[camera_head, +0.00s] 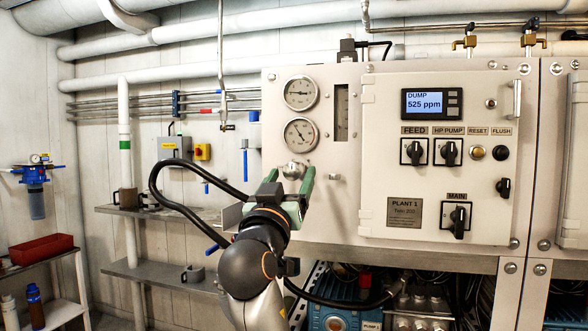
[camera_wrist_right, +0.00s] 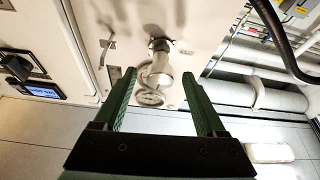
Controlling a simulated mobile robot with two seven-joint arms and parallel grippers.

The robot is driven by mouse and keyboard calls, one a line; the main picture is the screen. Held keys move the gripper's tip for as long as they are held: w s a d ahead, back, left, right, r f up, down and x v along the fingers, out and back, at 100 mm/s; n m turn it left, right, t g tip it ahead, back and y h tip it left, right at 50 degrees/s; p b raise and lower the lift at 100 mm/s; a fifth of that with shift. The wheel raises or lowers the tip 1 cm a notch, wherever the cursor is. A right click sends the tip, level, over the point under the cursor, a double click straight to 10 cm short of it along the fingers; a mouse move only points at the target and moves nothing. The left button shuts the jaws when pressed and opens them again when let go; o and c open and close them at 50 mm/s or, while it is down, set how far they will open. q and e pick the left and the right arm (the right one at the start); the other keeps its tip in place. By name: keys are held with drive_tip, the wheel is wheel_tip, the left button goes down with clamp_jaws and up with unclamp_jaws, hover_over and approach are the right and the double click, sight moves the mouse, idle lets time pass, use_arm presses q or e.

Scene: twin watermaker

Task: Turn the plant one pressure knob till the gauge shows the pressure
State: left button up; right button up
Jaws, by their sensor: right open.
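The plant one panel (camera_head: 380,215) faces me with two round gauges at its left, an upper gauge (camera_head: 300,93) and a lower gauge (camera_head: 300,135). Their scale figures are too small to read. Below them a silvery round knob (camera_head: 293,171) sticks out of the panel. My right gripper (camera_head: 289,178) is open in front of the knob, one green finger on each side of it. In the right wrist view the knob (camera_wrist_right: 160,68) shows between the fingertips, with gaps on both sides and no clear contact. My left gripper is not in view.
The panel display (camera_head: 431,103) reads DUMP 525 ppm. Black rotary switches, including the main switch (camera_head: 456,219), sit to the right. Blue-handled pipework and shelves (camera_head: 165,275) are at the left. A blue pump (camera_head: 340,318) sits below the panel.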

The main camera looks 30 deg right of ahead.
drive_tip(key=shift+x, duration=1.5)
clamp_jaws()
